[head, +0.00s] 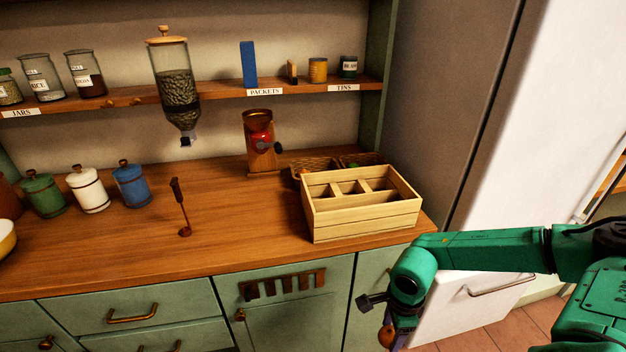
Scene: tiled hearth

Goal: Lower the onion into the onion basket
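Two small wicker baskets stand at the back of the counter, behind a wooden crate. The left basket (300,172) has something orange-red in it, and the right basket (377,158) something green. I cannot tell which is the onion basket. My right arm comes in from the right, in front of the counter's right end, and bends down to its wrist at the bottom edge. A small orange-brown patch (387,336) shows by the wrist, possibly the onion. The fingers are not clear. My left gripper is out of view.
The divided wooden crate (360,222) stands at the counter's right end, in front of the baskets. A red-fronted grinder (262,145) stands left of them. A dark ladle-like tool (180,208) and lidded canisters (88,190) are farther left. The counter's front middle is clear.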

